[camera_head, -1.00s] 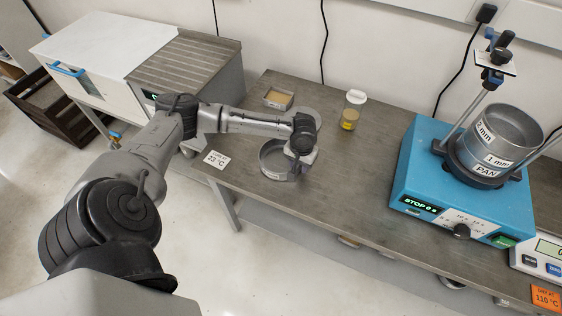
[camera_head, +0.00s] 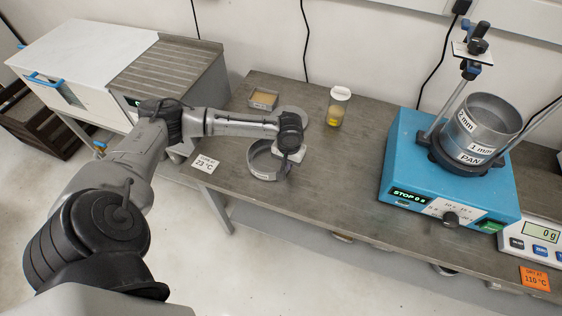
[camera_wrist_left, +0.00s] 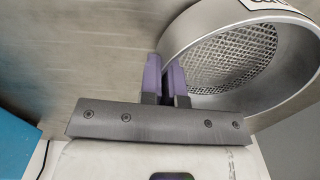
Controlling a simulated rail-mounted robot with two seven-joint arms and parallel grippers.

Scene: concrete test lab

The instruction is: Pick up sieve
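The sieve (camera_head: 262,174) is a round grey metal ring with a label on its wall, on the bench near its front edge. In the left wrist view the sieve (camera_wrist_left: 296,108) shows its wire mesh and shiny inner wall. My left gripper (camera_head: 286,167) is at the sieve's right side, seen from the head. In the left wrist view its purple fingertips (camera_wrist_left: 165,74) are close together with the sieve's wall between them, one inside and one outside. The gripper looks shut on the wall. My right gripper is not in view.
A small tray (camera_head: 262,99) and a round grey disc (camera_head: 304,117) lie behind the sieve. A lidded jar (camera_head: 337,107) stands further right. The blue shaker (camera_head: 447,190) holds stacked sieves, with a scale (camera_head: 537,240) beside it. The bench between sieve and shaker is clear.

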